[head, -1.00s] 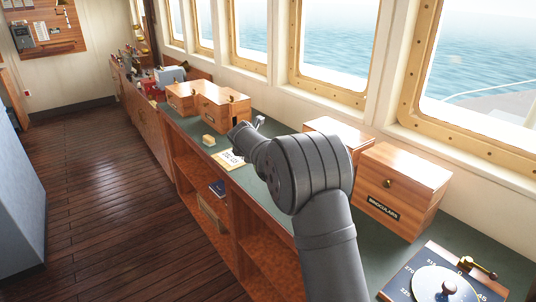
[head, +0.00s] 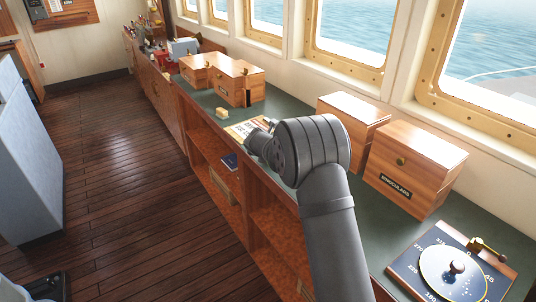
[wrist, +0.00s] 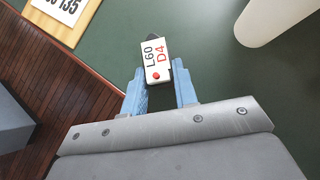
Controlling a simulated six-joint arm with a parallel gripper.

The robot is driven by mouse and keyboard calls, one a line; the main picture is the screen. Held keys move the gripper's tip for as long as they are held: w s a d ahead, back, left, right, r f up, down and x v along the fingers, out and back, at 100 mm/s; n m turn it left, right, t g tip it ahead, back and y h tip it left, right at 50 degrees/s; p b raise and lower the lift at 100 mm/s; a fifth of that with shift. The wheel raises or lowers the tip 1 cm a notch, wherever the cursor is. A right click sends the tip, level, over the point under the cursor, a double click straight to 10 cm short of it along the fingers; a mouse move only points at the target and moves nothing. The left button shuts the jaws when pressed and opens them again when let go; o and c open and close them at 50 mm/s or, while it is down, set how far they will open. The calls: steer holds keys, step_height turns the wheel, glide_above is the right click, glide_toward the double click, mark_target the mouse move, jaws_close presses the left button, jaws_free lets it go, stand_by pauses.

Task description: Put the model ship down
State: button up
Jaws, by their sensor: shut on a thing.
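The model ship (wrist: 154,56) shows in the wrist view as a small white-topped block with a dark pointed end. It is marked L60 D4 and has a red dot. My gripper (wrist: 160,88) is shut on it, with a blue finger on each side. The green counter top (head: 285,105) lies below; I cannot tell whether the ship touches it. In the head view my gripper is near the printed card (head: 240,129), and my arm hides most of it and the ship.
The card (wrist: 66,14) is at the wrist view's upper left, near the counter's edge. A pale rounded thing (wrist: 268,16) is at upper right. A small yellowish block (head: 222,113) lies left.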

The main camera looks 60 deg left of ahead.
steer(key=o, duration=1)
steer(key=shift+f, duration=0.15)
steer(key=shift+s+d+r, duration=0.1)
steer(key=shift+r, duration=0.2)
steer(key=v, duration=1.1)
steer(key=shift+s+d+r, duration=0.2)
steer(key=shift+r, duration=0.05)
steer(key=shift+w+a, duration=0.1)
steer(key=x, duration=1.2)
steer(key=shift+f, duration=0.2)
steer(key=shift+r, duration=0.15)
